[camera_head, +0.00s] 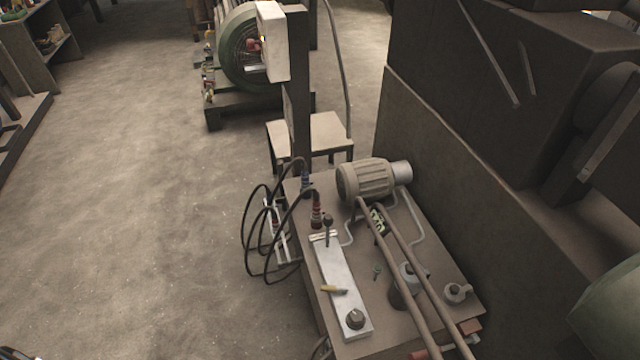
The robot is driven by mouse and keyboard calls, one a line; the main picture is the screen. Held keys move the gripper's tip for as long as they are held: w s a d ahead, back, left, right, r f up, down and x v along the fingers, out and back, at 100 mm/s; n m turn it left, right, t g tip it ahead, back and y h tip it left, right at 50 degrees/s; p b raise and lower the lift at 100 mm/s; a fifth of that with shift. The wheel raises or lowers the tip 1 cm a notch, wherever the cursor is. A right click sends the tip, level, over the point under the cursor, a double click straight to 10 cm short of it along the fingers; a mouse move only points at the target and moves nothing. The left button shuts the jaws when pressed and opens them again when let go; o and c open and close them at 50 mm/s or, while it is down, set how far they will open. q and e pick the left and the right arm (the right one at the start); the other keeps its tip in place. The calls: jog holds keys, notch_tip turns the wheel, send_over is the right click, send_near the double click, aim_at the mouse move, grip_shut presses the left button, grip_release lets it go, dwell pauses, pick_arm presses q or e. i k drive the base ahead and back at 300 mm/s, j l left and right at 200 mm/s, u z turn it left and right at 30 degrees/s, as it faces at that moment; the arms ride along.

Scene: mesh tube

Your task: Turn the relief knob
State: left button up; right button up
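A hydraulic-looking unit with a brown top (440,270) stands at the lower middle of the head view. A silver plate (335,275) on it carries a dark round knob-like part (355,318) near its front end, a small yellow piece (334,290) and a dark upright lever (328,230) at its far end. A grey capped fitting (457,292) is near the right edge. I cannot tell which is the relief knob.
A grey motor (365,181) sits at the unit's back, with two tan pipes (410,275) running forward. Black hoses (252,235) loop off the left side. A large dark machine (480,150) stands close on the right. Open floor (150,220) lies left.

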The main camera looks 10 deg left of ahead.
aim_at(355, 319)
jog(key=j, duration=0.45)
jog(key=k+j+z, duration=0.1)
jog(key=j, duration=0.35)
jog(key=k+j+z, duration=0.1)
jog(key=j, duration=0.8)
jog(key=k+j+z, duration=0.1)
jog(key=j, duration=0.35)
jog(key=k+j, duration=0.15)
jog(key=j, duration=0.3)
jog(key=k+j+z, duration=0.15)
jog(key=j, duration=0.3)
jog(key=k+j, duration=0.1)
jog(key=j, duration=0.3)
